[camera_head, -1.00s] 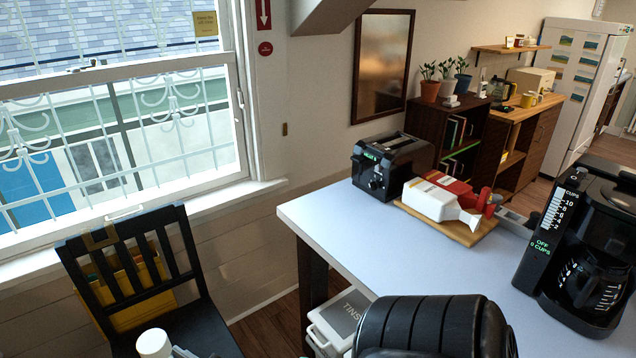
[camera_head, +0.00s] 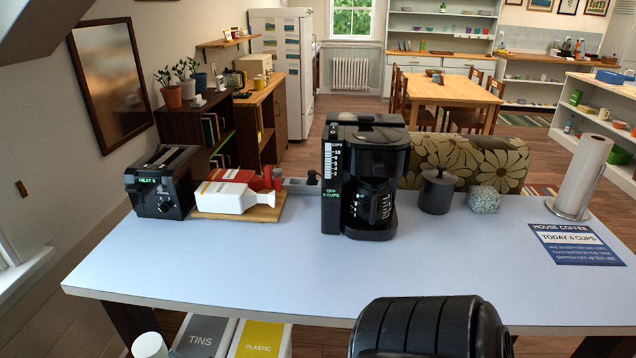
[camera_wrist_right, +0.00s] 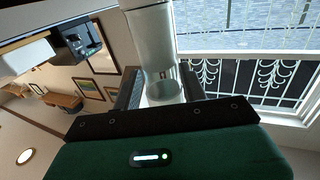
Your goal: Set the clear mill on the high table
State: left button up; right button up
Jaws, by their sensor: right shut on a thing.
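The clear mill (camera_wrist_right: 160,55) is a pale, partly see-through cylinder with a glassy end. In the right wrist view it stands between the dark fingers of my right gripper (camera_wrist_right: 162,85), which is shut on it. In the head view a white round top (camera_head: 150,345) at the lower left edge looks like the same mill, in front of and below the table's left front edge. The high table (camera_head: 250,270) has a pale blue-white top, with its front half bare at the left and middle. My left gripper is not in view.
Along the table's back stand a toaster (camera_head: 160,182), a board with a white bottle (camera_head: 224,201), a coffee maker (camera_head: 366,175), a black canister (camera_head: 437,190) and a paper towel roll (camera_head: 583,178). A blue sign (camera_head: 575,245) lies at the right. Bins (camera_head: 260,339) stand under the front edge.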

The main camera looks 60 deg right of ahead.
aim_at(269, 270)
jog(key=j+z, duration=0.2)
jog(key=z, duration=0.2)
jog(key=i+j+z, duration=0.1)
jog(key=z, duration=0.25)
jog(key=j+z, duration=0.5)
jog(key=z, duration=0.3)
